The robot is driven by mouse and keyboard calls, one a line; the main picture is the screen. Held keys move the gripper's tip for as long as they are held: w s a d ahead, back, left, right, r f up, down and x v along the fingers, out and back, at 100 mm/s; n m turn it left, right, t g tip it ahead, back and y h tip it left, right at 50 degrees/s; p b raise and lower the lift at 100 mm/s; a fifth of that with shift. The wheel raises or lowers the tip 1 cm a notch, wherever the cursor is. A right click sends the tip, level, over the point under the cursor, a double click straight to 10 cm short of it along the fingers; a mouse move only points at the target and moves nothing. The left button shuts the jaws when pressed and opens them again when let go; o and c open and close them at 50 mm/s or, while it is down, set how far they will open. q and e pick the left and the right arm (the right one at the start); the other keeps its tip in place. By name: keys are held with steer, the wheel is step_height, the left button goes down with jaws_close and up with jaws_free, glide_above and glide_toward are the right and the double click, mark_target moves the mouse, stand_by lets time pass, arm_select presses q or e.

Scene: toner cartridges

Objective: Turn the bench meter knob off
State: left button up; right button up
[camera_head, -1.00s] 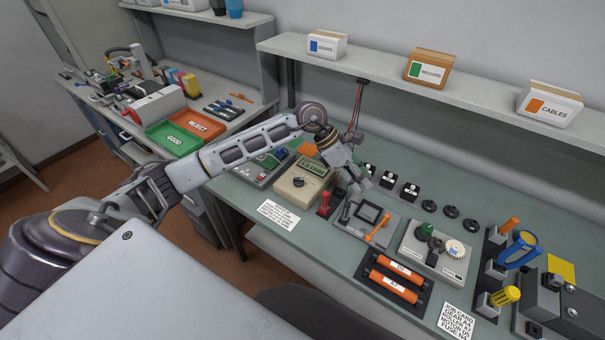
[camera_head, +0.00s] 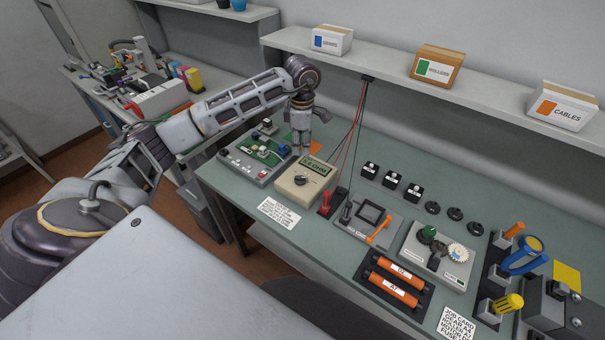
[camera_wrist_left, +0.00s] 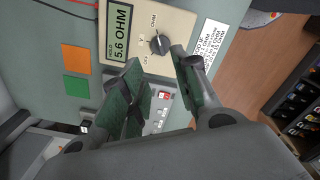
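The bench meter (camera_head: 292,192) is a beige box on the green bench, with a dark round knob (camera_head: 301,179) and a green display (camera_head: 314,166). In the left wrist view the display (camera_wrist_left: 118,32) reads HOLD 5.6 OHM, and the knob (camera_wrist_left: 160,43) has OHM and OFF labels beside it. I cannot tell for sure which label it points at. My left gripper (camera_head: 301,150) points down near the meter's back-left edge. In the wrist view its fingers (camera_wrist_left: 157,60) are spread and empty, apart from the knob, which shows just beyond the tips. My right gripper is not in view.
A paper card (camera_head: 279,213) lies in front. Red and black leads (camera_head: 357,120) hang behind. The shelf (camera_head: 390,78) overhangs the bench's back.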

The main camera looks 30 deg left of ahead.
mark_target(302, 177)
arm_select(q)
steer(key=shift+f, duration=0.1)
steer(key=shift+f+p, duration=1.35)
steer(key=shift+f, duration=5.5)
jaws_close()
